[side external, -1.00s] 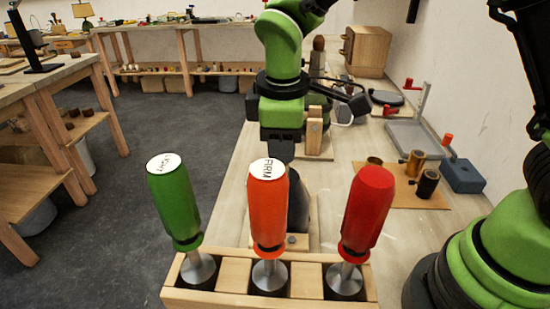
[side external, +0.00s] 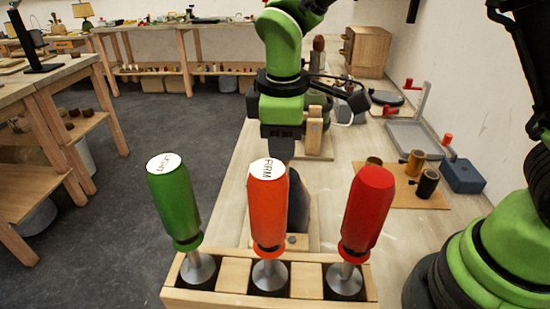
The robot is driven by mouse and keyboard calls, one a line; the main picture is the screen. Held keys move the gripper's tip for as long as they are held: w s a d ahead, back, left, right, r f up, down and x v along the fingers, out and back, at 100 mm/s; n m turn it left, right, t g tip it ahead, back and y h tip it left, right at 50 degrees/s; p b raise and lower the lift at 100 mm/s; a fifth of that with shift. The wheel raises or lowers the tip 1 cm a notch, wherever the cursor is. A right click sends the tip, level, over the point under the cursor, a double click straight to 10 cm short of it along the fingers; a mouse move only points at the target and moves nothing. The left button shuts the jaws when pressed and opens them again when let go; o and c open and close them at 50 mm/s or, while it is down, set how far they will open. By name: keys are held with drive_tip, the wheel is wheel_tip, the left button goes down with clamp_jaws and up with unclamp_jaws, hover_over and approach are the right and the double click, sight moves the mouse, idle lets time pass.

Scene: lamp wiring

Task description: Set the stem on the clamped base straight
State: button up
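My gripper (side external: 280,146) points down over the bench, behind the orange screwdriver in this view. Its fingertips are hidden by the orange handle, so I cannot tell whether it is open or holds anything. A dark, tapered thing (side external: 299,205) shows just right of the orange handle, below my gripper. It stands over a pale wooden block (side external: 297,242) with a dark knob or bolt. These may be part of the clamped base, but most is covered. I cannot make out the stem or its tilt.
A wooden rack (side external: 235,273) in front holds a green (side external: 174,200), an orange (side external: 268,208) and a red screwdriver (side external: 366,210). Brown board (side external: 395,199) with small cylinders, blue block (side external: 462,176) and grey tray (side external: 413,139) lie right. A wooden cabinet (side external: 366,50) stands behind.

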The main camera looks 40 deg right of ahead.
drive_tip(key=shift+w+d, duration=0.25)
idle(0.8)
drive_tip(key=shift+a, duration=0.1)
idle(0.3)
drive_tip(key=shift+r, duration=0.15)
drive_tip(key=shift+r, duration=2.9)
drive_tip(key=shift+s, duration=0.1)
drive_tip(key=s+d+r+m+t+y, duration=0.1)
drive_tip(key=s+d+r+m+t, duration=0.2)
drive_tip(key=s+m, duration=0.3)
drive_tip(key=s+d+r+m+t+y, duration=0.2)
drive_tip(key=s+m, duration=0.5)
drive_tip(key=s, duration=0.4)
drive_tip(key=shift+s+d+r+t, duration=0.25)
drive_tip(key=shift+d+r+t, duration=0.4)
drive_tip(key=shift+d, duration=0.1)
